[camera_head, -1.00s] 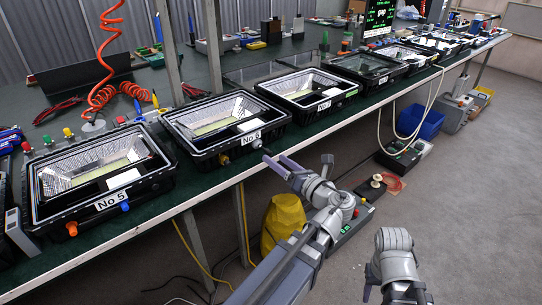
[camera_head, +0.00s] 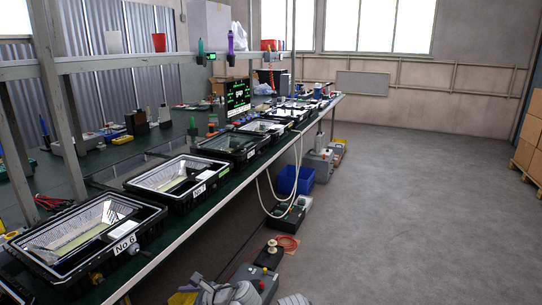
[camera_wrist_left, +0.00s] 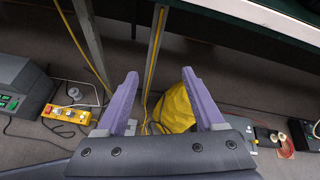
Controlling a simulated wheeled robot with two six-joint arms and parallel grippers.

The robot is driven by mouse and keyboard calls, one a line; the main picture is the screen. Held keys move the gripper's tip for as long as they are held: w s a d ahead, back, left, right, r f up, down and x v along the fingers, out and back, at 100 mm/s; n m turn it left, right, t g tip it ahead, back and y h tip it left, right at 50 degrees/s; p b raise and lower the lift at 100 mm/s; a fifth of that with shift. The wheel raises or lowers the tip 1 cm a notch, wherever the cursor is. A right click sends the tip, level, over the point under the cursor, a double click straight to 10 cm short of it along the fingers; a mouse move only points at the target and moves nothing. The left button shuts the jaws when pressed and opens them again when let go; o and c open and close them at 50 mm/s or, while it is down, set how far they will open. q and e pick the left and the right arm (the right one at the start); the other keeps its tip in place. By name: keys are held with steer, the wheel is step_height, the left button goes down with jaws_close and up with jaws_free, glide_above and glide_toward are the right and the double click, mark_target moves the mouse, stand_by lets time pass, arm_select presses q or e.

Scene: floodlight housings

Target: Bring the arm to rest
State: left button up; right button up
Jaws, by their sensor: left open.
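My left gripper (camera_wrist_left: 160,75) shows in the left wrist view with its two purple fingers spread wide and nothing between them. It is in front of the bench, below its edge, with a yellow sack (camera_wrist_left: 175,108) on the floor behind the fingers. In the head view, part of my left arm (camera_head: 228,293) shows at the bottom edge, beside the bench front; most of it is cut off. A small piece of my right arm (camera_head: 293,300) shows at the bottom; its gripper is out of view.
Floodlight housings stand in a row along the bench, including No 6 (camera_head: 85,232) and one behind it (camera_head: 178,182). On the floor are a blue bin (camera_head: 296,180) and a black box (camera_head: 270,255). Pallet boxes (camera_head: 529,140) stand far right. The floor between is clear.

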arm_select(q)
steer(key=s+d+f+n+g+h, duration=0.2)
steer(key=s+d+f+n+h, duration=0.35)
steer(key=d+n, duration=0.3)
steer(key=s+d+f+n+g+h, duration=0.3)
steer(key=s+d+f+n+h, duration=0.3)
steer(key=d, duration=0.4)
step_height(320, 180, up, 30)
steer(key=w+y+p, duration=0.1)
steer(key=p, duration=2.8)
steer(key=shift+d+p, duration=0.2)
steer(key=shift+p, duration=0.2)
steer(key=shift+a+n, duration=0.15)
steer(key=shift+n, duration=0.1)
